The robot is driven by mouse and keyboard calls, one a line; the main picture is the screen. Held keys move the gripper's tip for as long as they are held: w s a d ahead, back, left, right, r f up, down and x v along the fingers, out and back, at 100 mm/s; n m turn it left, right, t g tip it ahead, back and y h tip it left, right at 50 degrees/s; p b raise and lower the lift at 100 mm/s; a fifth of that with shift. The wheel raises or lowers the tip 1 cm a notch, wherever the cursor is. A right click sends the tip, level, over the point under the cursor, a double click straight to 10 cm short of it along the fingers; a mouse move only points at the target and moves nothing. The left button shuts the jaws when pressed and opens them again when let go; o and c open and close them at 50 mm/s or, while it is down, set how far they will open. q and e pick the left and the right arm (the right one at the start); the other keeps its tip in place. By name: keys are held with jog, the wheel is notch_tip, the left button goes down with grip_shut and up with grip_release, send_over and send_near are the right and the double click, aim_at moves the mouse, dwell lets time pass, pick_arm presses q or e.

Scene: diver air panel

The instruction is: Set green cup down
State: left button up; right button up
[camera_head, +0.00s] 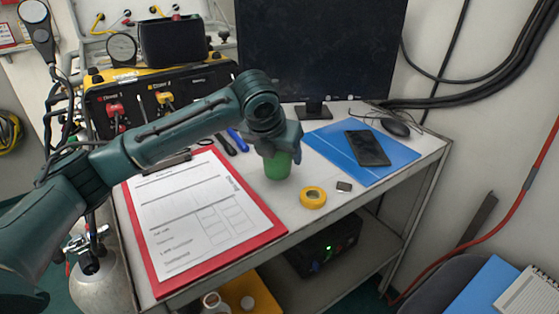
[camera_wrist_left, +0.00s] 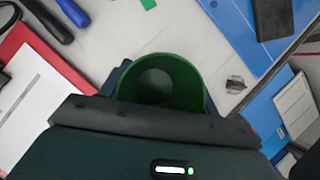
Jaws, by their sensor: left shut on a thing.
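The green cup (camera_head: 278,166) is upright at the table top, between the red clipboard and the blue folder. In the left wrist view I look into the open, empty mouth of the green cup (camera_wrist_left: 162,84). My left gripper (camera_head: 279,150) comes down over it from above and is shut on it; the fingers hide its upper part. The cup's base appears at or very near the white table top (camera_head: 300,178); I cannot tell whether it touches. My right gripper is not in view.
A red clipboard (camera_head: 273,232) with a paper form lies left of the cup. A yellow tape roll (camera_head: 313,197) and a small metal piece (camera_head: 344,186) lie right and in front. A blue folder (camera_head: 400,158) carries a black phone (camera_head: 367,147). A monitor (camera_head: 320,50) stands behind.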

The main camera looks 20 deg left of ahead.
pick_arm(q)
jog(key=shift+f, duration=0.85)
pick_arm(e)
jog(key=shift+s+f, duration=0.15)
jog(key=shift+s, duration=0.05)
pick_arm(q)
jog(key=shift+f, duration=0.1)
jog(key=o, duration=0.9)
jog(key=shift+o, duration=0.2)
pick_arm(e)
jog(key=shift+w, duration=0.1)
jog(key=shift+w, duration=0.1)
pick_arm(q)
jog(key=p+v, duration=0.1)
jog(key=v, duration=1.1)
jog(key=shift+p, duration=0.4)
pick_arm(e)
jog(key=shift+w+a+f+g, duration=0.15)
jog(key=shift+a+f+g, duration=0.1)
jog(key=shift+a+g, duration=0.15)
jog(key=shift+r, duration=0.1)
